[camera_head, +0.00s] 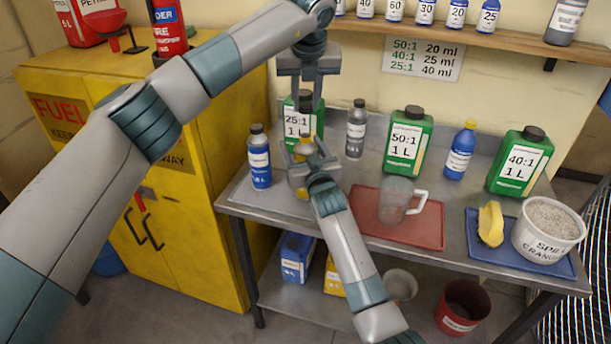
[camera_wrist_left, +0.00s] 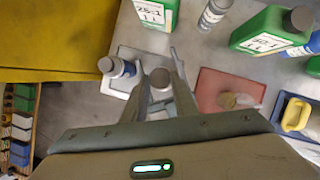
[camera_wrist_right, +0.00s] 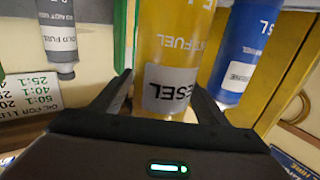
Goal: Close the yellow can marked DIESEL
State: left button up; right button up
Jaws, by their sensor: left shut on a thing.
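The yellow can marked DIESEL (camera_wrist_right: 168,45) stands on the bench; it shows upside down in the right wrist view. In the head view, arms and grippers hide much of it, but its yellow top (camera_head: 303,149) shows. My left gripper (camera_head: 303,136) points down from above the can. In the left wrist view its fingers are shut on a round grey cap (camera_wrist_left: 160,78); I cannot tell whether the cap is seated on the neck. My right gripper (camera_wrist_right: 162,74) is open at the can's front, one finger overlapping the label's edge, a slight gap at the other.
A blue bottle (camera_head: 260,160) stands left of the can, a grey bottle (camera_head: 355,135) right, and a green 25:1 can (camera_head: 291,128) close behind. A clear jug (camera_head: 394,201) stands on a red tray (camera_head: 425,231). A yellow cabinet (camera_head: 200,225) borders the left.

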jog(key=c, duration=1.5)
pick_arm(q)
send_over(305, 135)
jog(key=s, duration=0.1)
jog(key=shift+s+d+f, duration=0.1)
jog(key=shift+f, duration=1.15)
jog(key=shift+s+f, duration=0.1)
jog(key=shift+f, duration=1.15)
pick_arm(e)
jog(key=shift+c, duration=0.2)
jog(key=shift+f, duration=0.1)
pick_arm(q)
jog(key=shift+f, duration=0.9)
jog(key=shift+f, duration=0.55)
